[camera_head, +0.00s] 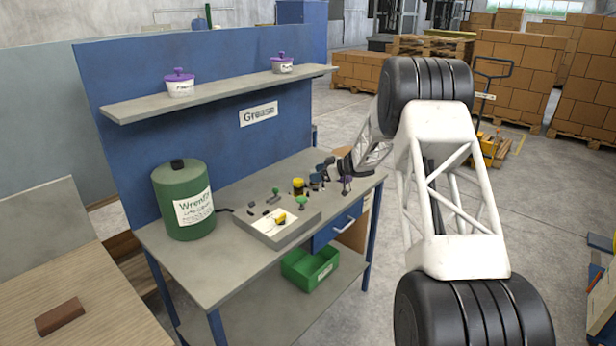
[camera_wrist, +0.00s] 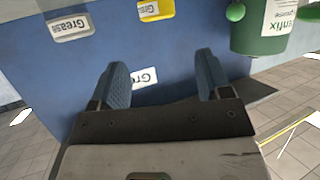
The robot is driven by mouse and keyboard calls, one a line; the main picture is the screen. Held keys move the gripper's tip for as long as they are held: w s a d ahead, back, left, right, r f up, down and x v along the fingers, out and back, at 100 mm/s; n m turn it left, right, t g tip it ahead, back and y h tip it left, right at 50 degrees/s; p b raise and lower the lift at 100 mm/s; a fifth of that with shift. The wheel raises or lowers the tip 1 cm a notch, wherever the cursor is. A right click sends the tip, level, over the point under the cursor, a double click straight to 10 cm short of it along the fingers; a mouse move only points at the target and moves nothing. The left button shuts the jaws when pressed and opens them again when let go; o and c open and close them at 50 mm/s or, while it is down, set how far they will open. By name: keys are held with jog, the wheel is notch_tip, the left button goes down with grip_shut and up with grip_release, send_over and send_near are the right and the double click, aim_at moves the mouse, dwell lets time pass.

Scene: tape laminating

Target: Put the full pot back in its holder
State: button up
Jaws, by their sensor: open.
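Two white pots with purple lids stand on the wall shelf, the left pot (camera_head: 179,83) and the right pot (camera_head: 282,64). Their labels are too small to read, so I cannot tell which pot is the full one. A yellow pot-like item (camera_head: 298,187) with a dark base stands on the bench. A small purple-topped item (camera_head: 346,184) is at the bench's right end. No holder can be made out with certainty. My gripper (camera_head: 322,174) is above the right part of the bench. In the wrist view my gripper (camera_wrist: 160,85) is open, its blue fingers apart with nothing between them.
A green canister (camera_head: 184,200) stands at the bench's left. A green bin (camera_head: 303,272) sits below. The shelf (camera_head: 225,84) juts from the blue panel. Some bare bench lies in front of the canister.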

jog(key=shift+v, duration=1.6)
jog(key=s+d+r+m+t+h, duration=0.2)
jog(key=s+r+m+t+h, duration=0.15)
jog(key=s+r, duration=0.55)
jog(key=s+d+r+m+t+h, duration=0.3)
jog(key=s+r+t+h, duration=0.15)
jog(key=r, duration=0.95)
jog(key=s+d+r+m+g+h, duration=0.1)
jog(key=s+d+m+g+h, duration=0.15)
jog(key=s, duration=1.25)
jog(key=s+d+r+m+g+h, duration=0.15)
jog(key=s+m+h, duration=0.25)
jog(key=s, duration=1.2)
jog(key=s+a+f+g, duration=0.1)
jog(key=s+f+g, duration=0.1)
jog(key=s, duration=0.7)
jog(key=s+a+f+g+y, duration=0.1)
jog(key=s+a+f+g, duration=0.1)
jog(key=s, duration=0.8)
jog(key=s+a+f+g+y, duration=0.1)
jog(key=s+a+f+g, duration=0.1)
jog(key=s, duration=0.8)
jog(key=shift+f+m, duration=0.4)
jog(key=shift+f, duration=0.35)
